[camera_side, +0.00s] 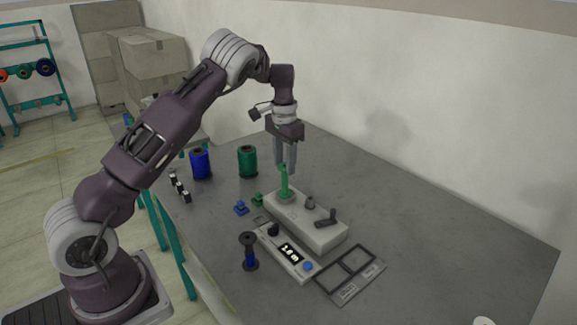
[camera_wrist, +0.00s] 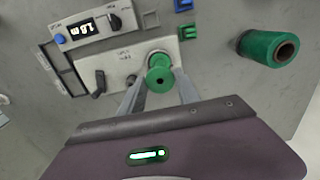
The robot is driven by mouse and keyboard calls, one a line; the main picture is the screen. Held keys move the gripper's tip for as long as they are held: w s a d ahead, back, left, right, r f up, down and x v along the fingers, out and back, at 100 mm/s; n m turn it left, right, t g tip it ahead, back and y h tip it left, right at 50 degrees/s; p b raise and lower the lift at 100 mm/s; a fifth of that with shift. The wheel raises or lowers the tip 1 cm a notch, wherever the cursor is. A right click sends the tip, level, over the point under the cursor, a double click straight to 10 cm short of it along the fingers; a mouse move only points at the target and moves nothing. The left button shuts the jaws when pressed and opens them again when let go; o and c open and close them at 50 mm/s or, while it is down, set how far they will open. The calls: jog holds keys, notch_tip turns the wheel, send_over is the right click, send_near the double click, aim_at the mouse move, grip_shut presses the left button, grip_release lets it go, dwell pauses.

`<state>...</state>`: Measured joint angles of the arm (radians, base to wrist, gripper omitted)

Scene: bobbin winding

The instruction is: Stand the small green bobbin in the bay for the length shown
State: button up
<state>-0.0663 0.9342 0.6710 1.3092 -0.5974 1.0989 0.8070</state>
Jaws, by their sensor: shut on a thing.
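The small green bobbin (camera_side: 285,182) is upright between the fingers of my gripper (camera_side: 286,171), which is shut on it. It is at the left end of the pale winder box (camera_side: 318,231); whether it rests there or hangs just above is unclear. The wrist view shows the bobbin's round top flange (camera_wrist: 160,80) from above, with a finger on each side. A lit display (camera_side: 291,252) on the pale panel seems to read 1.8 m. A dark frame with two square bays (camera_side: 345,272) lies flat at the front right; the bays look empty.
A dark spool with blue thread (camera_side: 249,252) stands left of the panel. Large blue (camera_side: 201,164) and green (camera_side: 247,161) spools stand behind. Small blue (camera_side: 241,208) and green (camera_side: 257,199) blocks sit near the winder.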

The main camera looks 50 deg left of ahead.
jog(key=shift+r, duration=2.2)
jog(key=shift+r, duration=0.1)
notch_tip(320, 180, up, 5)
jog(key=w+d+m, duration=0.2)
jog(key=d+m, duration=0.4)
jog(key=d, duration=2.2)
notch_tip(320, 180, down, 13)
jog(key=shift+s+a, duration=0.15)
jog(key=shift+a, duration=0.25)
jog(key=shift+f, duration=0.4)
jog(key=shift+f, duration=0.45)
